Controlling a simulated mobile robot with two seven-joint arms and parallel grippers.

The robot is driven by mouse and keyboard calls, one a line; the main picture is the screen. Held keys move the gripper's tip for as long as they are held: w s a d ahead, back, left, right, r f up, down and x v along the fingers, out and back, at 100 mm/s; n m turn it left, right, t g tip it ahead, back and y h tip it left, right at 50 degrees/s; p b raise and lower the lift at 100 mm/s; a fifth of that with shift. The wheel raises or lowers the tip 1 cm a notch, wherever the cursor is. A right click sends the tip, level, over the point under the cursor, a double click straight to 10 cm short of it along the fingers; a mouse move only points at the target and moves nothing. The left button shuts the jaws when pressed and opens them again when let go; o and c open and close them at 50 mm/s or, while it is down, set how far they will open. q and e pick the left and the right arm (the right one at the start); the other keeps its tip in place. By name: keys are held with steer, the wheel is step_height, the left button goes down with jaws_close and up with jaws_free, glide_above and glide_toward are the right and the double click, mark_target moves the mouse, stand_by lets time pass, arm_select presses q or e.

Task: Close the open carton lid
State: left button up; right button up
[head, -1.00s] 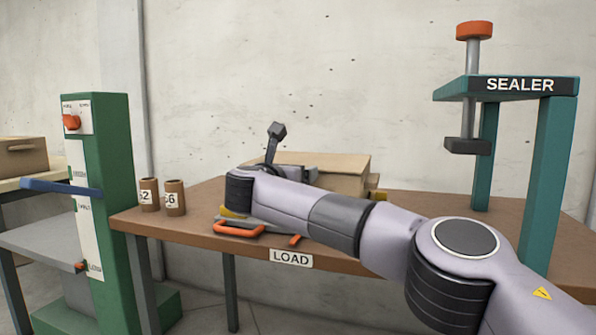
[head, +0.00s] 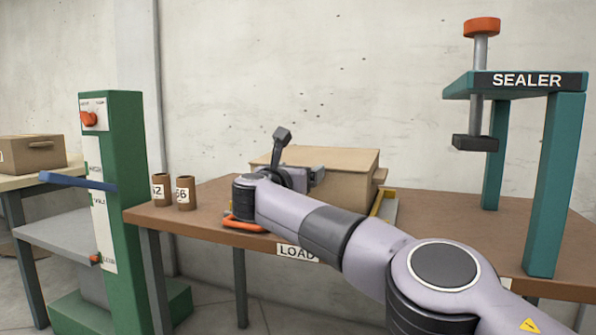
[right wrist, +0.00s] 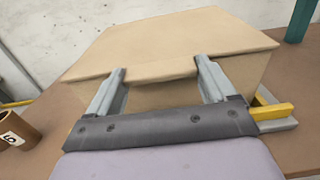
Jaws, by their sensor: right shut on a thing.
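The brown carton (head: 352,190) stands on the table marked LOAD, partly hidden behind my right arm in the head view. Its lid (head: 340,159) lies across the top and looks flat or nearly so. In the right wrist view, the lid (right wrist: 175,45) covers the carton (right wrist: 165,95), and a tab (right wrist: 150,73) on its front edge sits between my fingers. My right gripper (right wrist: 162,78) is shut on this tab. In the head view, my right gripper (head: 315,178) is at the carton's front left. My left gripper is not in view.
A base with yellow rails (head: 386,207) lies under the carton; an orange handle (head: 243,223) is at the front. Two brown tubes (head: 173,192) stand at the table's left end. The teal SEALER frame (head: 556,180) stands right, a green post (head: 128,200) left. The table right of the carton is clear.

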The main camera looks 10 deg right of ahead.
steer(key=o, duration=1.1)
steer(key=shift+d+f, duration=0.15)
steer(key=shift+f, duration=0.45)
steer(key=shift+o, duration=1.2)
steer(key=shift+w+f, duration=0.1)
steer(key=shift+w, duration=0.1)
arm_select(q)
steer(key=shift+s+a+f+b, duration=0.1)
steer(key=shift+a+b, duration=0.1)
steer(key=shift+b, duration=0.25)
arm_select(e)
steer(key=v, duration=0.7)
steer(key=shift+r, duration=0.25)
